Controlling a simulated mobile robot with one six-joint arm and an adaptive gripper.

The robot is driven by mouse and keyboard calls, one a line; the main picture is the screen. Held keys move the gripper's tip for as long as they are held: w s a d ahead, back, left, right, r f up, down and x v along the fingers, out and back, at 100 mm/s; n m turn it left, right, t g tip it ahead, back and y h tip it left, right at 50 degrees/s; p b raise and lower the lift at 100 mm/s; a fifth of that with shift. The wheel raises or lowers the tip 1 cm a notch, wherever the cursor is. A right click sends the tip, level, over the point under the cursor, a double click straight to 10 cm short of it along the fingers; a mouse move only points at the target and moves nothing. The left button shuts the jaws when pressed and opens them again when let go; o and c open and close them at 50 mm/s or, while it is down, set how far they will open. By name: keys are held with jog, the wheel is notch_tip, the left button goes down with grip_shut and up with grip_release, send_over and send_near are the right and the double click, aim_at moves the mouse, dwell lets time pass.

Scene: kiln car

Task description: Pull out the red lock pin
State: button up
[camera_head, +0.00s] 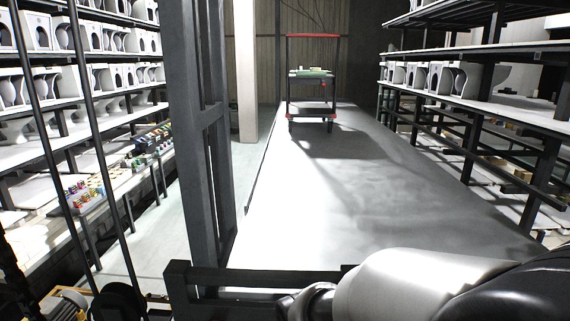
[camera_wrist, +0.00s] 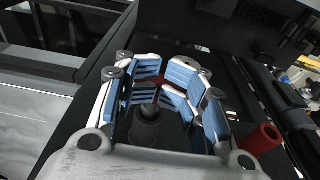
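My gripper (camera_wrist: 163,68) shows in the wrist view, with pale links and ribbed blue pads curving in from both sides above a dark surface. A small patch of red (camera_wrist: 156,81) shows between the fingertips. The fingers hide most of it, so I cannot tell if it is the lock pin or if the pads touch it. A larger red cylinder (camera_wrist: 260,139) shows to the right, outside the fingers. A dark grey cylinder with a metal tip (camera_wrist: 148,110) shows between the fingers. In the head view my gripper is out of sight.
Shelves of pale ware (camera_head: 115,75) line the left, and more shelves (camera_head: 450,80) line the right. A dark upright frame (camera_head: 198,130) stands at the near left. A trolley with a red top bar (camera_head: 313,36) stands far back. The floor (camera_head: 320,200) between is clear.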

jog(key=o, duration=0.6)
jog(key=shift+c, duration=0.2)
notch_tip(320, 180, up, 11)
jog(key=s, duration=0.2)
jog(key=s+d+f+t+b, duration=0.2)
jog(key=s+d+f+b, duration=0.8)
jog(key=s+b, duration=0.2)
jog(key=shift+d+t+b, duration=0.3)
jog(key=shift+d+b, duration=0.1)
jog(key=shift+b, duration=0.4)
jog(key=shift+w, duration=0.1)
